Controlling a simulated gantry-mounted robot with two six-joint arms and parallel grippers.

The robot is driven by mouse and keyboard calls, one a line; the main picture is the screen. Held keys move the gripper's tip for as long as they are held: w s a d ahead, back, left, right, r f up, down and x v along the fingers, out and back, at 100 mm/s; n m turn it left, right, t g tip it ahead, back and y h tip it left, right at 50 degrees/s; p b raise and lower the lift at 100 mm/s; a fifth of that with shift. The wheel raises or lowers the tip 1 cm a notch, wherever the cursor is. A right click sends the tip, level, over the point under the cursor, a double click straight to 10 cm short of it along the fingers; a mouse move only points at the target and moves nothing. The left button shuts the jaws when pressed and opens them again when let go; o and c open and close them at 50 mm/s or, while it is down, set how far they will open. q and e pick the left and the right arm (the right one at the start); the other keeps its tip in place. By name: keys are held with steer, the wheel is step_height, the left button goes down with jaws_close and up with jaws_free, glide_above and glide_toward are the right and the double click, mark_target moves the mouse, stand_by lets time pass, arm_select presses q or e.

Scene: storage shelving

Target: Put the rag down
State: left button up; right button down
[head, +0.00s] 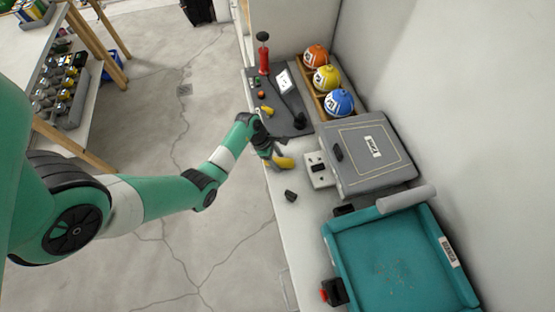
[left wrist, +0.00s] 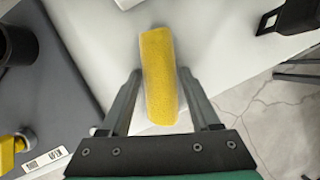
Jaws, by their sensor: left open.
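The yellow rag (head: 284,162) looks like a short roll and is on the white counter (head: 293,215), near its left edge. In the left wrist view the rag (left wrist: 159,70) lies lengthwise between the two fingers of my left gripper (left wrist: 160,78), with a gap on each side. My left gripper (head: 272,153) is open and low over the counter at the rag. Part of the rag is hidden by the gripper in the head view. My right gripper is not in view.
Right of the rag are a small white switch box (head: 319,170) and a grey case (head: 366,155). A dark panel with a lever (head: 277,105) lies behind. A small black object (head: 290,196) and a teal tray (head: 400,262) are nearer. Orange, yellow and blue balls (head: 340,102) stand by the wall.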

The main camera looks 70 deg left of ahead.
arm_select(q)
steer(key=shift+a, duration=0.1)
steer(key=shift+r, duration=0.25)
steer(key=p+v, duration=0.3)
steer(key=v, duration=0.8)
steer(key=shift+r+p, duration=0.35)
steer(key=shift+r, duration=0.05)
steer(key=shift+a, duration=0.1)
